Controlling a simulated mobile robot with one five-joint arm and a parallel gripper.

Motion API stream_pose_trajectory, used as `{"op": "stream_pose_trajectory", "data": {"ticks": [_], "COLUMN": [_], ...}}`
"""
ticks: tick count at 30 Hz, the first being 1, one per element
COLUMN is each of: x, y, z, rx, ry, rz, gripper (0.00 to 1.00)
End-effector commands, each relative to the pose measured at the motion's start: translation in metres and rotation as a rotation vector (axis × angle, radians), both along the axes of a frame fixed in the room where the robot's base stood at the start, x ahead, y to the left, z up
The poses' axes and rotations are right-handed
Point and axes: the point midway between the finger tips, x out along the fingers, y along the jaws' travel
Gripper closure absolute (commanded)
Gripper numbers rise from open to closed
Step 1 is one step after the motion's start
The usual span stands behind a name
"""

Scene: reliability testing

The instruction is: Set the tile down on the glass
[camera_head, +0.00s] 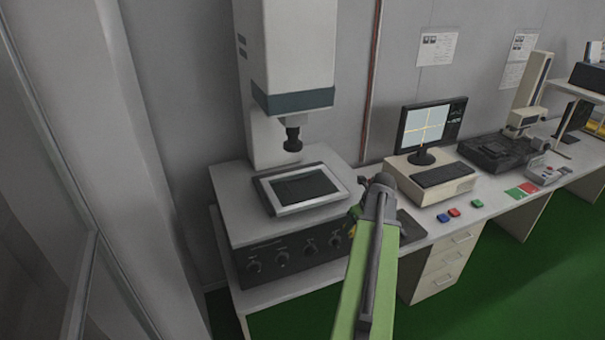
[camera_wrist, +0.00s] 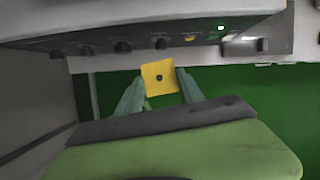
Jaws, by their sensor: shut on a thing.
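The yellow tile (camera_wrist: 156,72) is square with a small dark dot in its middle. My gripper (camera_wrist: 160,86) is shut on it, one greenish finger at each side. In the head view my arm hides most of the gripper, and only a small yellow patch of the tile (camera_head: 352,231) shows beside the arm, in front of the machine. The glass (camera_head: 308,187) is a dark pane in a light frame on top of the machine, below its lens. The tile is apart from the glass, to its right and nearer in the head view. The glass is not clearly seen in the wrist view.
The machine's front panel (camera_head: 283,259) has several knobs and stands close to my gripper. A dark lens (camera_head: 292,141) hangs above the glass. To the right are a monitor (camera_head: 430,124), a keyboard (camera_head: 444,174) and small red and blue blocks on the bench.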

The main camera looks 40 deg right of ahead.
Motion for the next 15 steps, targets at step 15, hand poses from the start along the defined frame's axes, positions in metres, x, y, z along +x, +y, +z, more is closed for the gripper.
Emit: {"op": "stream_pose_trajectory", "data": {"ticks": [15], "x": [0.084], "y": [0.049], "z": [0.068], "rx": [-0.008], "ry": [-0.028], "rz": [-0.160], "gripper": [1.00]}}
